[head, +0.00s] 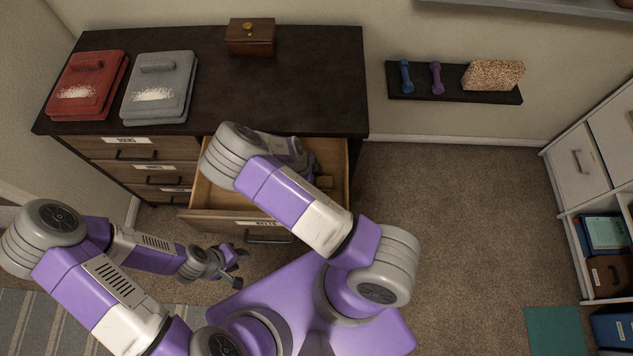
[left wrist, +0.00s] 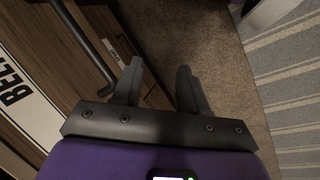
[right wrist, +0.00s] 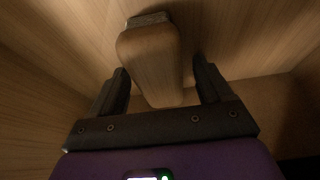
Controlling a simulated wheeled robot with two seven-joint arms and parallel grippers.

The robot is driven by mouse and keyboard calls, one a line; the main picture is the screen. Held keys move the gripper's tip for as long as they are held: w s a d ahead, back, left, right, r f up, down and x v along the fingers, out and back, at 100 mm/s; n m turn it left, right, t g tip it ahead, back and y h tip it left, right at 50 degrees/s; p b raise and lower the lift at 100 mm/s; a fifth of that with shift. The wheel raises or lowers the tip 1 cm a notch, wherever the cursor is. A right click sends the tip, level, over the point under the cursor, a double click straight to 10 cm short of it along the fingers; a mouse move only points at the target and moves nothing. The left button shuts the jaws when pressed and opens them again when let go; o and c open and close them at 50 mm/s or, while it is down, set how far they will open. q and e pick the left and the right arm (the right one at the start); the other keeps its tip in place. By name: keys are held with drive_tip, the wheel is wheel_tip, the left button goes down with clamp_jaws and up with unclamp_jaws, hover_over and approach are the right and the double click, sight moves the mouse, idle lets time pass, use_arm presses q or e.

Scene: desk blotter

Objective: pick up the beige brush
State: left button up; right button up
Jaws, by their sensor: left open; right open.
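The beige brush (right wrist: 152,58) has a smooth wooden body with a strip of grey bristles at its far end. It lies in the open drawer (head: 225,222), and a small tan part of it (head: 325,182) shows in the head view. My right gripper (head: 315,170) is inside the drawer, open, with its fingers on either side of the brush's near end in the right wrist view. I cannot tell if they touch it.
The dark dresser top (head: 300,85) holds a red binder-like item (head: 88,85), a grey one (head: 160,87) and a wooden box (head: 250,38). A wall shelf (head: 455,95) holds two dumbbells and a speckled block.

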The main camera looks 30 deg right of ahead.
drive_tip(key=shift+c, duration=0.4)
drive_tip(key=c, duration=1)
drive_tip(key=shift+r, duration=0.1)
drive_tip(key=shift+r+p, duration=0.3)
drive_tip(key=shift+r, duration=0.1)
wheel_tip(320, 180, up, 10)
drive_tip(key=p, duration=0.3)
drive_tip(key=shift+f, duration=0.2)
